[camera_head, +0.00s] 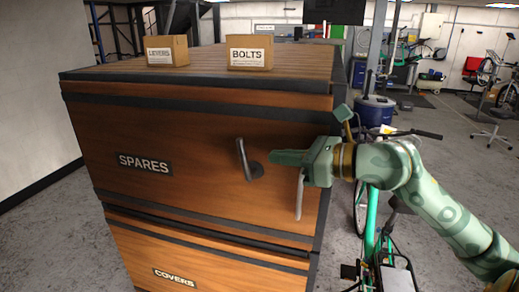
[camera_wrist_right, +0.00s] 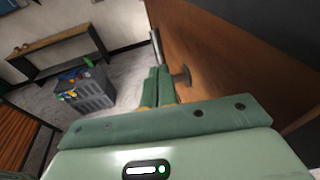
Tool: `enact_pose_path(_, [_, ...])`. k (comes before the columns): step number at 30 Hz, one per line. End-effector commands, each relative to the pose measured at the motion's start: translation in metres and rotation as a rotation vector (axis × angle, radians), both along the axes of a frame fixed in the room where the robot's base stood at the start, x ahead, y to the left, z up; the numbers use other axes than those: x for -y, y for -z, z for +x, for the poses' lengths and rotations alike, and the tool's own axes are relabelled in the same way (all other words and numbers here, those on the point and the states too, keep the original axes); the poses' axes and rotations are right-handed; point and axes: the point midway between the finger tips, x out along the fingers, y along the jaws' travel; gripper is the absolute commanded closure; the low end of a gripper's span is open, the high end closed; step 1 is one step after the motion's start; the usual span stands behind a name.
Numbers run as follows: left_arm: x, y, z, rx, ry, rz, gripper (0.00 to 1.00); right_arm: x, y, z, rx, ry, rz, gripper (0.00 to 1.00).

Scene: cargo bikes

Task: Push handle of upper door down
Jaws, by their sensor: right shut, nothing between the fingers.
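The upper door (camera_head: 200,150) is a brown wooden front with a "SPARES" plate on it. Its handle (camera_head: 243,160) is a metal lever on a dark round base, and in the head view the lever stands nearly upright, leaning slightly left at its top. My right gripper (camera_head: 271,157) is shut and empty, with its fingertips just right of the handle. I cannot tell whether it touches it. In the right wrist view, the green fingers (camera_wrist_right: 158,88) are together, with the lever (camera_wrist_right: 155,48) beyond them and its base to their right. My left gripper is not in view.
A vertical metal bar (camera_head: 299,195) is on the door beneath my right gripper. A lower "COVERS" front (camera_head: 210,265) is below. Two cardboard boxes, one marked "BOLTS" (camera_head: 249,53), stand on the cabinet top. A green bike (camera_head: 371,220) stands right of the cabinet.

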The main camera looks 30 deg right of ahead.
Motion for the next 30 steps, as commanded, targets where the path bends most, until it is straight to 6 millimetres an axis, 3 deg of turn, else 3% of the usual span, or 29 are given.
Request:
enact_pose_path(6, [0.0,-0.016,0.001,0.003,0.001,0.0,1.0,-0.016,0.002,0.029,0.003,0.0,0.001,1.0])
enact_pose_path(12, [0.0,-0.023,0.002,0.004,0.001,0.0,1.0,-0.025,0.007,0.044,0.001,0.0,0.002,1.0])
enact_pose_path(30, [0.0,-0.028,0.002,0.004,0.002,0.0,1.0,-0.023,0.008,0.047,-0.018,0.0,-0.017,1.0])
